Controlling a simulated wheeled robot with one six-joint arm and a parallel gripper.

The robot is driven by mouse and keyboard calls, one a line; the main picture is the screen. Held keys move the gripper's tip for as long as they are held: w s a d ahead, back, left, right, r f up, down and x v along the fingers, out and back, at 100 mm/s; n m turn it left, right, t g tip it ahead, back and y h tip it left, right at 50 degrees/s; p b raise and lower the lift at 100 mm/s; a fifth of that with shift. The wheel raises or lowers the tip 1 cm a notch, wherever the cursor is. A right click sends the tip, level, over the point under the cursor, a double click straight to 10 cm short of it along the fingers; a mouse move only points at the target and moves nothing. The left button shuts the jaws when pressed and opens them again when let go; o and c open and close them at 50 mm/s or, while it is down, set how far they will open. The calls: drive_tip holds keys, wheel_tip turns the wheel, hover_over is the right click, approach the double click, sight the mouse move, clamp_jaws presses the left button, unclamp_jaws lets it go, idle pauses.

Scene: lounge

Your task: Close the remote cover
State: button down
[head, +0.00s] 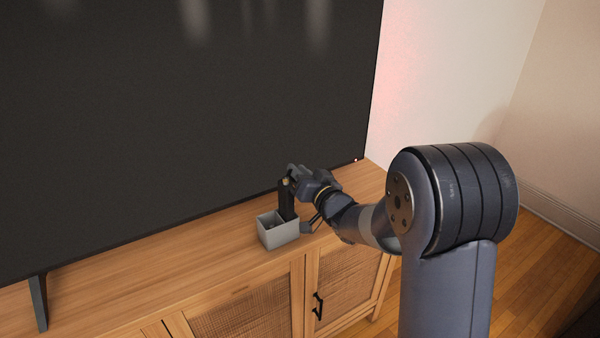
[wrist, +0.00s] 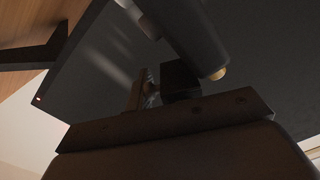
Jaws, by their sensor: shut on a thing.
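A slim black remote (head: 286,205) stands upright in a small grey open box on the wooden cabinet. My gripper (head: 291,183) is at the upper end of the remote and is shut on it, though my own fingers hide much of the contact. A small gold spot shows beside the fingers in the head view. In the wrist view a dark rounded body with a gold end (wrist: 217,74) lies close in front of the fingers. The picture there is dark, and I cannot make out the cover or tell whether it is open.
The grey box (head: 288,239) stands near the cabinet's front edge. A large black television (head: 180,100) rises close behind. The wooden cabinet top (head: 150,265) is clear to the left. Cabinet doors with a black handle (head: 318,305) are below.

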sight(291, 177)
drive_tip(key=shift+b, duration=0.3)
drive_tip(key=n+b, duration=0.1)
drive_tip(key=n, duration=0.1)
drive_tip(key=r+n+b, duration=0.1)
drive_tip(key=n+b, duration=0.2)
drive_tip(key=shift+s+a+r+n+b, duration=0.2)
drive_tip(key=shift+a+r+n+b, duration=0.05)
drive_tip(key=shift+n+b, duration=0.15)
drive_tip(key=n+b, duration=0.1)
drive_tip(key=n, duration=0.1)
drive_tip(key=a+r+n+b, duration=0.1)
drive_tip(key=n+b, duration=0.1)
drive_tip(key=s+r+n+b, duration=0.1)
drive_tip(key=n, duration=0.1)
drive_tip(key=shift+a, duration=0.2)
drive_tip(key=shift+n, duration=0.3)
drive_tip(key=c, duration=1.4)
unclamp_jaws()
